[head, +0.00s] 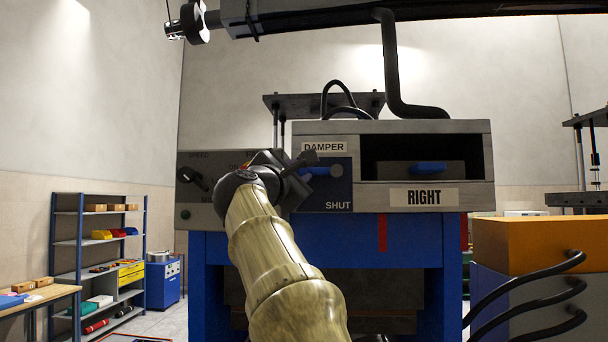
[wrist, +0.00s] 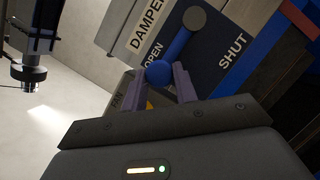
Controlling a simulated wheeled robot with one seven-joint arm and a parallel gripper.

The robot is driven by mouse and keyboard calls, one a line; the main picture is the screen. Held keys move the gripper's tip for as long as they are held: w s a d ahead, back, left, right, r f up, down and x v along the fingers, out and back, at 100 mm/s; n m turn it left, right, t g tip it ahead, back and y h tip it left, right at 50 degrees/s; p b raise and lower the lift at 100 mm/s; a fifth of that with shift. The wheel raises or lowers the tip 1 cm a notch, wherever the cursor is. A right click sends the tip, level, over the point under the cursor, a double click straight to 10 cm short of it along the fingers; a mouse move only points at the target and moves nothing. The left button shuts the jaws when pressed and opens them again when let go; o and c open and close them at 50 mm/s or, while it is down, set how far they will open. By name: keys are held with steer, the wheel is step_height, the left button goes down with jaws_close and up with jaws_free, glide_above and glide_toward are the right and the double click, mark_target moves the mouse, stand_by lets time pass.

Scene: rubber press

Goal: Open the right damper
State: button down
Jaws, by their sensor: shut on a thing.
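The right damper is a blue lever with a round grey pivot (head: 337,171) on a dark plate under a DAMPER label, on the unit marked RIGHT (head: 423,197). The lever points left from the pivot in the head view. In the wrist view the blue lever (wrist: 178,44) ends in a round knob beside the word OPEN, away from the word SHUT. My gripper (head: 298,168) is shut on this knob; its fingers (wrist: 162,86) stand on either side of it in the wrist view. My gripper hides the lever's left end in the head view.
A grey panel with a black knob (head: 192,178) is left of my gripper. A dark opening with a blue handle (head: 429,168) is right of the plate. An orange-topped cabinet (head: 530,248) with black hoses stands at right. A blue shelf (head: 98,242) stands far left.

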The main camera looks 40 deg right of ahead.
steer(key=shift+r, duration=0.1)
steer(key=c, duration=1.1)
jaws_free()
steer(key=shift+s+a+f+b, duration=0.25)
steer(key=shift+a+f+b, duration=0.05)
steer(key=shift+a+b, duration=0.1)
steer(key=b+v, duration=0.8)
steer(key=v, duration=0.8)
steer(key=shift+s+a, duration=0.2)
